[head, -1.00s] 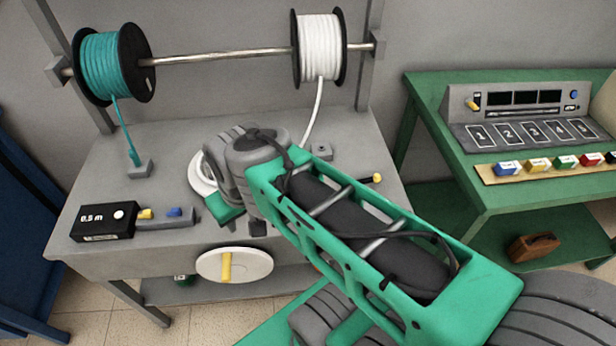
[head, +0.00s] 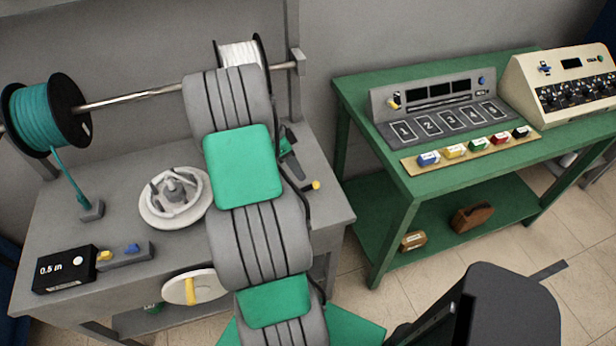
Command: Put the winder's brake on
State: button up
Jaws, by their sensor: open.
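The winder (head: 176,197) is a pale round plate with a spoked former on top of the grey bench (head: 140,240). A short lever with a yellow tip (head: 315,185) sticks out at the bench's right side; it may be the brake, but no label shows. Its dark base is partly hidden behind my arm. A white disc with a yellow handle (head: 190,290) is on the bench's front face, partly covered by my arm. My arm rises across the middle of the head view. My gripper is hidden behind it, so its jaws do not show.
A teal wire spool (head: 40,115) and a white spool (head: 240,52) hang on a rod. A black 0.5 m box (head: 65,270) sits at the bench's front left. A green table (head: 400,165) with numbered pads and coloured blocks stands right. Floor shows between.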

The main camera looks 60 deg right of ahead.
aim_at(310, 186)
jog(key=p+x, duration=0.1)
jog(key=x, duration=0.7)
jog(key=shift+s, duration=0.2)
jog(key=shift+c, duration=0.4)
grip_shut()
dwell(0.5)
